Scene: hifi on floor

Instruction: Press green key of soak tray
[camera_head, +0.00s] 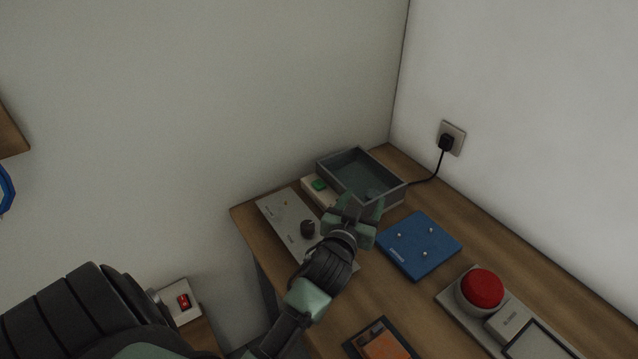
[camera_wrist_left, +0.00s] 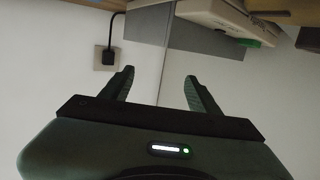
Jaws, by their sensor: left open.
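The soak tray (camera_head: 330,167) is a grey open box at the back corner of the wooden table. Its green key (camera_head: 319,185) sits on a pale block at the tray's left front side. The key also shows in the left wrist view (camera_wrist_left: 252,38), at the top right, where the picture appears upside down. My left gripper (camera_head: 360,208) is open and empty, in front of the tray and to the right of the green key, apart from the key. In the wrist view its two fingers (camera_wrist_left: 158,85) are spread with nothing between them. My right gripper is not in view.
A grey panel with a black knob (camera_head: 308,228) lies left of my gripper. A blue plate with pegs (camera_head: 420,244) lies to the right. A red button (camera_head: 483,288) stands at front right. A black cord runs from the tray to a wall socket (camera_head: 453,137).

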